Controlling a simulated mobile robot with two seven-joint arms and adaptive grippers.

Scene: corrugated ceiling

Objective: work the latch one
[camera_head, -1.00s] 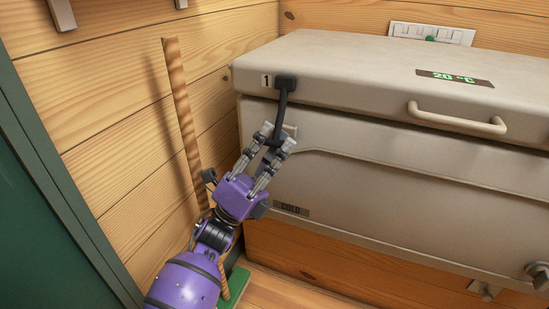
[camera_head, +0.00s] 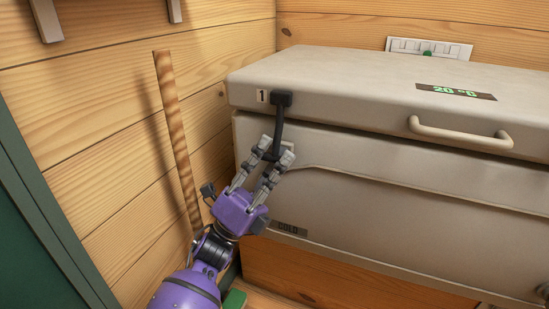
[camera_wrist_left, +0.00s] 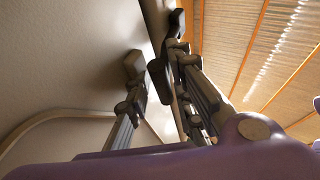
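Latch one is a black strap-like handle (camera_head: 280,122) at the left end of the cold chest's front, beside a small "1" label (camera_head: 262,96). It hangs from a black block on the lid's edge down over the seam. My left gripper (camera_head: 276,151) reaches up to its lower end, one finger on each side. In the left wrist view the dark latch piece (camera_wrist_left: 160,78) lies between the fingers, with a visible gap to the left finger; contact with the right one is unclear. The fingers look open. The latch's lower end is partly hidden. My right gripper is out of view.
The beige chest lid (camera_head: 350,85) carries a bar handle (camera_head: 460,133) and a "20 °C" display (camera_head: 456,92). A wooden pole (camera_head: 177,140) stands left of my left arm by the plank wall. A green panel (camera_head: 30,220) borders the far left.

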